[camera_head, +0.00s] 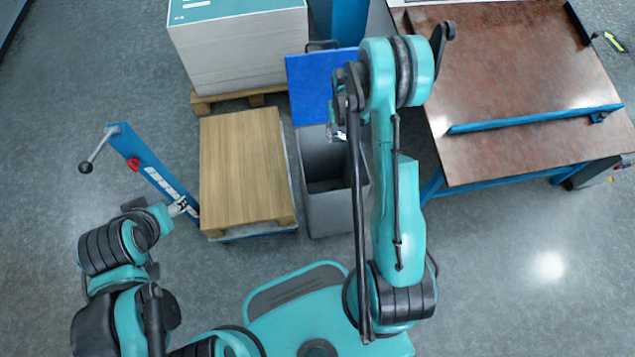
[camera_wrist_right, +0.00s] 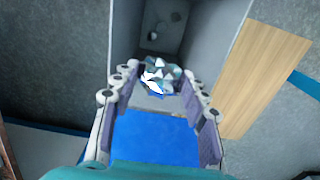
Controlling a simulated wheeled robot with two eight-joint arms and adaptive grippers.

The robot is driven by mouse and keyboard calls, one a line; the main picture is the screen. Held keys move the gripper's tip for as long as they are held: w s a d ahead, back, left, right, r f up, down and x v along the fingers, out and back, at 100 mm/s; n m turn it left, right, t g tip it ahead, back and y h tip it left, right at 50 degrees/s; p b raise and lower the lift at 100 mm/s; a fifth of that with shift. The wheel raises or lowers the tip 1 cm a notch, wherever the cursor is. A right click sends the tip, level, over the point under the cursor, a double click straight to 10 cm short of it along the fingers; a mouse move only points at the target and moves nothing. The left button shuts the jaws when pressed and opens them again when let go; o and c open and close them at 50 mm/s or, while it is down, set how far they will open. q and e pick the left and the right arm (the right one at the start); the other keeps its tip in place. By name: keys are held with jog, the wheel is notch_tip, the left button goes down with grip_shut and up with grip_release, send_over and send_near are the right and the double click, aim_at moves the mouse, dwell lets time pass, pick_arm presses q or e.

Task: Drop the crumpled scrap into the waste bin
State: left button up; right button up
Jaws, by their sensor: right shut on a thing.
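The crumpled scrap (camera_wrist_right: 160,76) is a silvery white and blue faceted wad. My right gripper (camera_wrist_right: 158,84) is shut on it, with the scrap between its fingertips in the right wrist view. In the head view the right gripper (camera_head: 338,133) is over the back edge of the waste bin, mostly hidden by my arm. The waste bin (camera_head: 328,215) is a tall grey open box, with a blue panel (camera_head: 308,88) at its back. My left gripper (camera_head: 182,207) is small and unclear at the left.
A wooden board stack (camera_head: 243,165) stands just left of the bin, beside a blue post with a handle (camera_head: 150,170). A large white stack (camera_head: 240,50) on a pallet is behind it. A brown-topped table (camera_head: 520,90) with a blue bar stands at the right.

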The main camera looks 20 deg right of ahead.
jog(key=shift+w+f, duration=0.2)
jog(key=shift+f, duration=0.2)
notch_tip(320, 180, down, 5)
jog(key=b, duration=0.3)
jog(key=shift+f, duration=0.15)
jog(key=o, duration=0.8)
notch_tip(320, 180, up, 12)
jog(key=shift+s+r, duration=0.1)
